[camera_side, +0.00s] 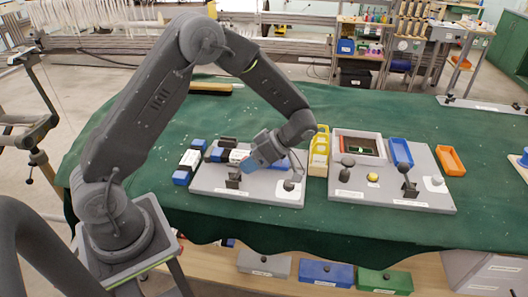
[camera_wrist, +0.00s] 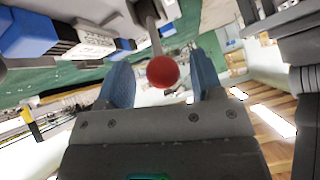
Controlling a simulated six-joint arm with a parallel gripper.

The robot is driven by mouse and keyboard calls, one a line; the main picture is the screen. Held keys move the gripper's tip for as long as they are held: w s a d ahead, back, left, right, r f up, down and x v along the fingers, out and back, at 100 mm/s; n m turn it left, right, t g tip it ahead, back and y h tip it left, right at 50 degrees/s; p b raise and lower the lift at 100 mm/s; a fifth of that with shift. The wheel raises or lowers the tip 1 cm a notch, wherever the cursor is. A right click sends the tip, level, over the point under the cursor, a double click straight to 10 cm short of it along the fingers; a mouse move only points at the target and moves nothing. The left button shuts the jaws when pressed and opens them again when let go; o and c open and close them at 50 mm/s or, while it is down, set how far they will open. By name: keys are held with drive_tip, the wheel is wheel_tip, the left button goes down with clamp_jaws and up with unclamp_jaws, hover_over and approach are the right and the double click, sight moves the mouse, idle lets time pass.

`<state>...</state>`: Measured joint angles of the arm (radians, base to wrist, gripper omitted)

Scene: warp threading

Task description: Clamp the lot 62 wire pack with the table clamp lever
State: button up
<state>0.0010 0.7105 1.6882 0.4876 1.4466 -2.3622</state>
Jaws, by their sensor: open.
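My gripper (camera_side: 256,156) is low over the left grey board (camera_side: 260,192) in the side view. In the wrist view its two blue fingers (camera_wrist: 160,84) are apart. A red ball knob (camera_wrist: 162,71) on a grey lever rod (camera_wrist: 148,22) shows between them, with gaps on both sides. A row of blue, white and black blocks lies at the board's left, including a white labelled block (camera_side: 190,158). A white block with print (camera_wrist: 88,42) also shows in the wrist view. I cannot read which lot it is.
A black upright bracket (camera_side: 233,181) and a round-topped post (camera_side: 289,185) stand on the board. Yellow bins (camera_side: 319,150) separate it from a second grey board (camera_side: 415,195) with a framed recess.

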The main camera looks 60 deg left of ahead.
drive_tip(key=v, duration=1.3)
drive_tip(key=shift+r, duration=0.2)
drive_tip(key=shift+w+d, duration=0.1)
drive_tip(key=s+r+m+t+h, duration=0.3)
drive_tip(key=s+r+m+t, duration=0.2)
drive_tip(key=s+r+m, duration=0.45)
drive_tip(key=s+d+r+m+t+h, duration=0.1)
drive_tip(key=s+d+m+t+h, duration=0.1)
drive_tip(key=s+m+t, duration=0.5)
drive_tip(key=shift+s+d+m+t+h, duration=0.15)
drive_tip(key=shift+s+m+t+h, duration=0.3)
drive_tip(key=shift+s+m, duration=3)
drive_tip(key=shift+w+m, duration=0.4)
drive_tip(key=shift+w, duration=0.05)
